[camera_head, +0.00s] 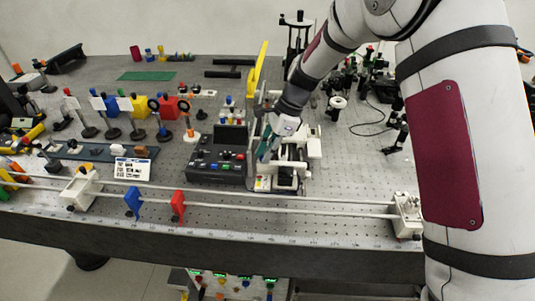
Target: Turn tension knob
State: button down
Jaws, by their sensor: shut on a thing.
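My gripper (265,156) reaches down from the upper right into a white-framed device (314,146) at the middle of the bench. Its fingers are shut on a small part of this device, which I take to be the tension knob. The knob itself is hidden by the fingers, and its turn angle cannot be made out. The device has an upright yellow arm (259,68) at its back left and pale bars at its front.
A dark control box (217,168) with coloured buttons stands close left of the device. A long rail (330,210) with a blue holder (132,203) and a red holder (178,206) runs along the front. Optical mounts crowd the left; perforated bench (360,170) lies free at right.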

jog(key=n+b, duration=0.1)
jog(key=n, duration=0.1)
jog(key=n+g+b, duration=0.1)
jog(key=n+h+b, duration=0.1)
jog(key=n, duration=0.1)
jog(key=shift+w+a+f+n+g+b, duration=0.15)
jog(key=shift+w+n+g+b, duration=0.15)
jog(key=shift+w+g+b, duration=0.1)
jog(key=n+h+b, duration=0.1)
jog(key=n, duration=0.1)
jog(key=n+g+b, duration=0.1)
jog(key=n, duration=0.1)
jog(key=shift+a+n+h+b, duration=0.15)
jog(key=shift+n+h+b, duration=0.15)
jog(key=shift+n+h, duration=0.1)
jog(key=shift+n, duration=0.3)
jog(key=c, duration=1.5)
grip_release()
jog(key=shift+r, duration=0.25)
